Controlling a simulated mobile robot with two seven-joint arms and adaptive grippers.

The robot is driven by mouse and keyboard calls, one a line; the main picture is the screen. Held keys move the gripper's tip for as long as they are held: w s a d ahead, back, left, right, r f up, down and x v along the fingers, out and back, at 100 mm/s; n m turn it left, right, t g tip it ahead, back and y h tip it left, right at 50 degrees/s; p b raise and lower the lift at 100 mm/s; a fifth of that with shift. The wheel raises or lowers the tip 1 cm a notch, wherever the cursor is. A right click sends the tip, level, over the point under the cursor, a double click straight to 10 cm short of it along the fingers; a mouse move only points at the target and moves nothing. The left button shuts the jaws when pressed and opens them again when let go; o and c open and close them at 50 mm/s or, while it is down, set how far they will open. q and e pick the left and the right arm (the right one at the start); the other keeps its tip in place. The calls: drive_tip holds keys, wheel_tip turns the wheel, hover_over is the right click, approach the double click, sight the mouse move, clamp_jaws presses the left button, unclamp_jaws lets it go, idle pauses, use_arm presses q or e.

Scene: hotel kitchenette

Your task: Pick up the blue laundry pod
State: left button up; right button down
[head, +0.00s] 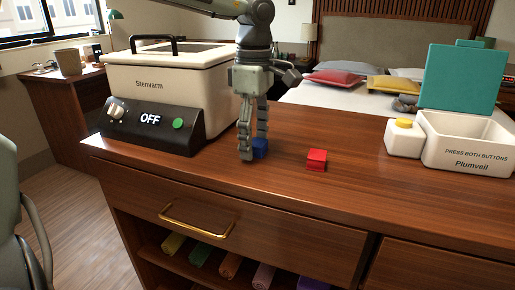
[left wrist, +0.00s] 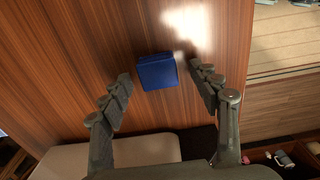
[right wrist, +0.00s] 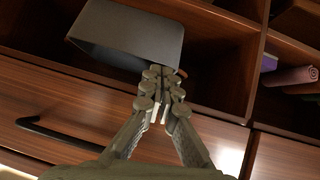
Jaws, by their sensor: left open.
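The blue laundry pod (head: 260,149) is a small dark-blue block on the wooden counter, partly hidden in the head view behind my left gripper's near finger. My left gripper (head: 254,147) points down over it, open and empty. In the left wrist view the pod (left wrist: 157,71) lies between the two spread fingertips (left wrist: 160,82), with a gap on each side. My right gripper (right wrist: 164,76) shows only in the right wrist view, its fingers drawn together in front of the drawer and shelf.
A red block (head: 317,159) lies to the right of the blue pod. A cream Stenvarm box (head: 170,86) stands close on the left. A white Plumveil bin (head: 436,150) with a raised teal lid (head: 462,76) stands on the right.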

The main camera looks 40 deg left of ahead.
use_arm(q)
drive_tip(key=c, duration=1)
